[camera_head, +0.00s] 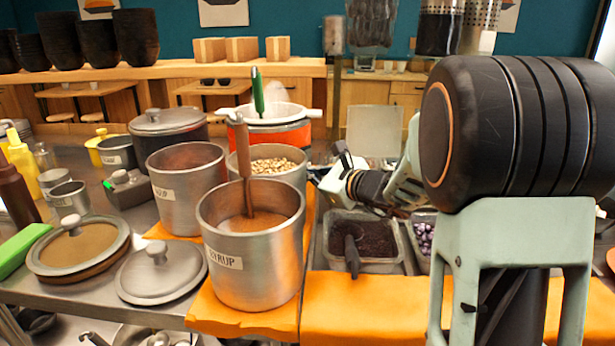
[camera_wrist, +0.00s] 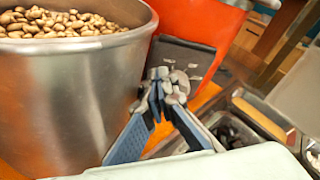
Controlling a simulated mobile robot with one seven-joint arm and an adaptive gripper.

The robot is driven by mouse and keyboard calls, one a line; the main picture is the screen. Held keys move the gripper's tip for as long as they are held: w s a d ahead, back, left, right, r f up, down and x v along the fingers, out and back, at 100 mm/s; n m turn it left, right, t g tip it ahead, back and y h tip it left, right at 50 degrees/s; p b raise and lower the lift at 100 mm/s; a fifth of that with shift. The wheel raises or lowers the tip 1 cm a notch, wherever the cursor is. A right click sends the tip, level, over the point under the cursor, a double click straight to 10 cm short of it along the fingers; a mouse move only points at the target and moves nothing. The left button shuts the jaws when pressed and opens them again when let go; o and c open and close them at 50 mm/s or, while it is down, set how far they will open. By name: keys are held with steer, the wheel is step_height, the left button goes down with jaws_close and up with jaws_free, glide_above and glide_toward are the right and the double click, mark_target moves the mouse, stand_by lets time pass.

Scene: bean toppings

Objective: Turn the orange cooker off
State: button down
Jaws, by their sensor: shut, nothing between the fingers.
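The orange cooker (camera_head: 292,135) stands at the back of the counter in the head view, with a white vessel (camera_head: 295,112) on top and whitish steam above it. In the wrist view its orange body (camera_wrist: 192,22) rises behind a dark control panel (camera_wrist: 197,58) low on its front. My gripper (camera_wrist: 166,80) is shut and empty, its fingertips right in front of this panel. A small grey shape beside the tips may be the knob. I cannot tell whether the tips touch it. In the head view the pot of beans and my arm hide the panel.
The steel pot of beans (camera_wrist: 75,85) stands close to the left of my fingers; it also shows in the head view (camera_head: 293,176). The syrup pot (camera_head: 250,260) with a ladle is in front. Topping trays (camera_head: 330,262) lie on the right.

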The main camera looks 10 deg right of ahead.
steer(key=shift+s+r, duration=0.15)
steer(key=shift+s, duration=0.05)
steer(key=v, duration=0.2)
steer(key=b+v, duration=0.1)
steer(key=f+v, duration=0.1)
steer(key=v, duration=0.1)
steer(key=shift+s+d+b, duration=0.3)
steer(key=shift+d, duration=0.1)
